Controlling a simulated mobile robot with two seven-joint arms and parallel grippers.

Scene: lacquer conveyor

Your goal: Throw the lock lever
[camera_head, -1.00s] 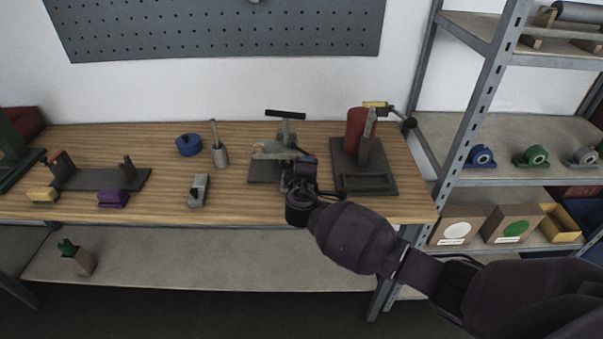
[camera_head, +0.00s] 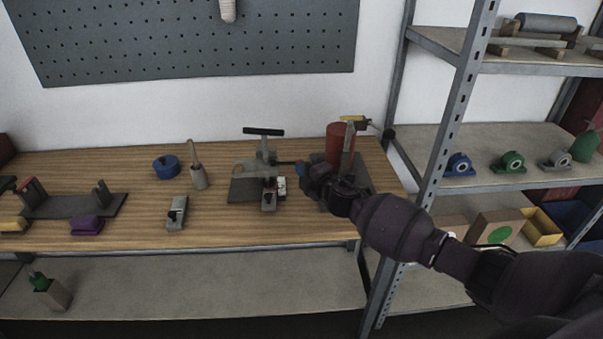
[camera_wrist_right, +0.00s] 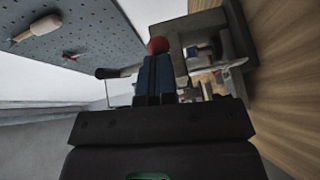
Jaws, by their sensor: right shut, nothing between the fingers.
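The bench fixture has a dark base plate (camera_head: 243,190), a grey upright and a black crossbar handle (camera_head: 262,131). A red ball knob (camera_wrist_right: 158,45), perhaps the end of the lock lever, shows just beyond my right fingertips in the right wrist view. I cannot tell whether they touch. My right gripper (camera_head: 304,168) is shut and empty, at the right side of the fixture, its fingers pointing left toward it. Its blue fingers also show in the right wrist view (camera_wrist_right: 158,62). The lever's arm is mostly hidden. My left gripper is not in view.
A stand with a red cylinder (camera_head: 335,143) and a yellow-topped lever (camera_head: 354,119) is close behind my right gripper. A grey block (camera_head: 177,213), a blue round part (camera_head: 166,167) and a grey handled tool (camera_head: 198,178) stand left on the bench. A metal shelf rack (camera_head: 440,150) is at right.

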